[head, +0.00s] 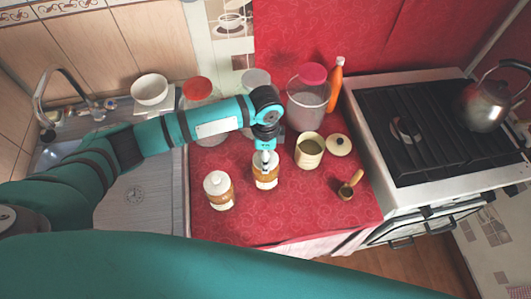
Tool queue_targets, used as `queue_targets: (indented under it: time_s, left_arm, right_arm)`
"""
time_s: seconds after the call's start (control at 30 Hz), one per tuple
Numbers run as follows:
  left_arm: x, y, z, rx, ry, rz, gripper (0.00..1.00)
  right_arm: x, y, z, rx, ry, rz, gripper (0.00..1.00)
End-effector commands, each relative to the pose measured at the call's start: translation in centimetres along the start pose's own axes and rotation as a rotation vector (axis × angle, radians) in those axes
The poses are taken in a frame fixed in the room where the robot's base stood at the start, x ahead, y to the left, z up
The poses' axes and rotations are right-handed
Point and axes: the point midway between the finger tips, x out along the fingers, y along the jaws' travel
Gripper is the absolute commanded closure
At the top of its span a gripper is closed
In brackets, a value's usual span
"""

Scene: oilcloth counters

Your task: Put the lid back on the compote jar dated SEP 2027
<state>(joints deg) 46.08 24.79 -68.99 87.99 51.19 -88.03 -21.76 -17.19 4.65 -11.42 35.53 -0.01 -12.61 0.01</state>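Two small brown jars with pale tops stand on the red oilcloth (290,222). The left jar (219,195) has a white knobbed lid on it. The middle jar (266,179) is directly under my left gripper (266,157), whose fingers point down at its top and partly hide it. I cannot tell whether the gripper is open or touching. A cream canister (309,157) to the right stands open. A round cream lid with a dark knob (339,146) lies beside it. No date on any label is readable. My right gripper is out of view.
A tall container with a pink lid (308,98), an orange bottle (335,82) and a red-lidded jar (198,90) stand behind. A small brown pot with a handle (348,188) is at right, near the stove (409,193). The front oilcloth is clear.

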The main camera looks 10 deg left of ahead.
Motion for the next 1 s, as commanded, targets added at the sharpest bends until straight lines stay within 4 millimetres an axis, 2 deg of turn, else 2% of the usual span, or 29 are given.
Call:
queue_targets:
  time_s: [0.23,0.27,0.47,0.67,0.73,1.0]
  left_arm:
    - [0.03,0.0,0.0,0.0,0.0,0.0,0.52]
    - [0.03,0.0,0.01,0.0,0.0,0.0,0.33]
    - [0.02,-0.01,0.01,-0.001,0.0,0.0,0.07]
    - [0.02,-0.01,0.02,-0.001,0.0,0.0,0.07]
    - [0.03,-0.01,0.03,-0.001,-0.001,0.0,0.0]
    - [-0.02,-0.01,0.03,-0.001,0.0,0.0,0.0]
  right_arm:
    - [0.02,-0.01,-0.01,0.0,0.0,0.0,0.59]
    - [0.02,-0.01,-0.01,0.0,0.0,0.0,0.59]
    - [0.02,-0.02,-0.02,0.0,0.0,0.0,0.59]
    - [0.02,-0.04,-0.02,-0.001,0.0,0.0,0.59]
    - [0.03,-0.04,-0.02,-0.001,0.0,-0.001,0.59]
    - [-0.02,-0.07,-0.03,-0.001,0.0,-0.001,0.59]
